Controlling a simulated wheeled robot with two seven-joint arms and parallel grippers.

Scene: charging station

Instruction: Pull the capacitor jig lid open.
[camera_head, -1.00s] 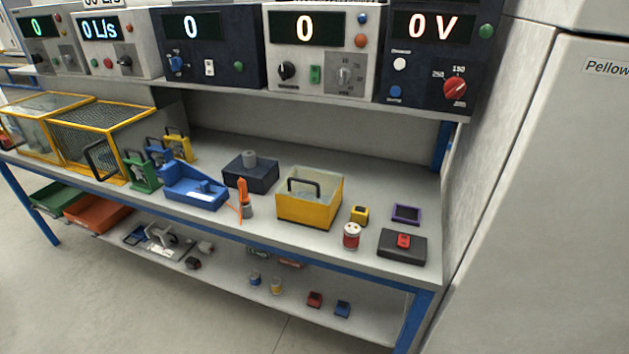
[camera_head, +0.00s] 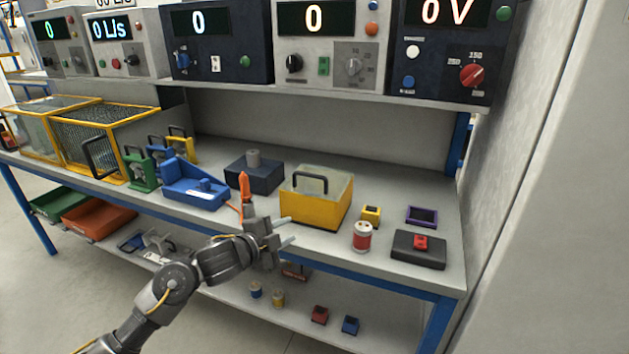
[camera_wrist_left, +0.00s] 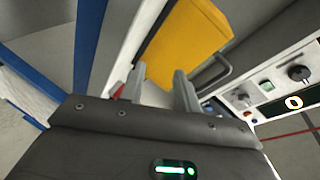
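The likely capacitor jig is a yellow box (camera_head: 312,209) with a clear lid (camera_head: 336,184) on top, which lies closed. A black handle (camera_head: 311,177) rises from the lid's left front part. My left gripper (camera_head: 289,230) is in front of the box's lower left side, below the handle, with its two fingers apart and nothing between them. In the left wrist view the yellow box (camera_wrist_left: 186,42) and the dark handle (camera_wrist_left: 213,76) lie beyond the open fingers (camera_wrist_left: 160,82). The handle is apart from the fingers there. My right gripper is not in view.
A red-and-white can (camera_head: 362,237), a small yellow block (camera_head: 371,215) and a black box (camera_head: 417,252) with a red part stand to the right. The instrument shelf (camera_head: 340,97) overhangs the bench's back.

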